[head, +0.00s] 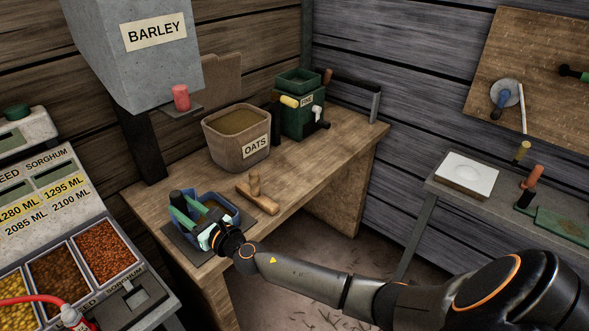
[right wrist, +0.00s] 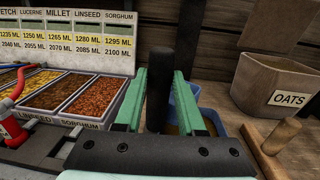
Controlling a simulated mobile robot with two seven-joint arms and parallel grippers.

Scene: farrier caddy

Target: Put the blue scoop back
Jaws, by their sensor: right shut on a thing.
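The blue scoop (head: 234,212) is a box-like blue vessel with a black upright handle (head: 176,198). It is at the near left end of the wooden bench, over a dark mat (head: 181,240). My right gripper (head: 187,212) has green fingers and is shut on the black handle. In the right wrist view the handle (right wrist: 159,80) stands between the fingers, with part of the blue scoop (right wrist: 187,103) behind it. Brown shows inside the scoop. I cannot tell whether it touches the mat. My left gripper is not in view.
An oats bin (head: 227,148) and a green box (head: 301,118) stand farther back on the bench (head: 318,160). A wooden tool (head: 256,194) lies right of the scoop. A barley hopper (head: 135,60) hangs above. Grain trays (head: 65,270) stand at left.

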